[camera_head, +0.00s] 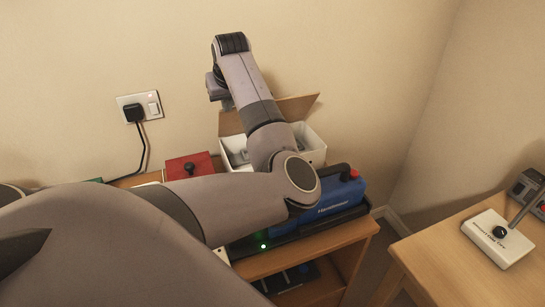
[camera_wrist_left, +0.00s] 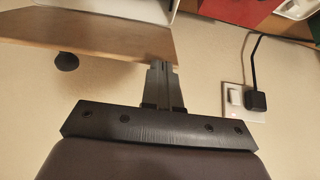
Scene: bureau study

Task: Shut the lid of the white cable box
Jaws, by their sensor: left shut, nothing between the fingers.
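The white cable box (camera_head: 313,147) stands against the wall, partly hidden behind my left arm. Its wood-brown lid (camera_head: 298,107) is open, raised at the back. In the left wrist view the lid (camera_wrist_left: 100,38) shows a dark round knob (camera_wrist_left: 66,61), and part of the white box (camera_wrist_left: 140,8) shows at the top. My left gripper (camera_head: 227,103) is at the lid's left end in the head view. In the wrist view its shut, empty fingers (camera_wrist_left: 161,68) overlap the lid's edge near a corner. I cannot tell whether they touch it. My right gripper is not in view.
A red box (camera_head: 189,166) with a black knob lies left of the white box. A blue case (camera_head: 340,196) with a black handle sits in front. A wall socket (camera_head: 139,106) holds a plug and cord. A wooden desk (camera_head: 450,255) with a joystick (camera_head: 500,235) stands at right.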

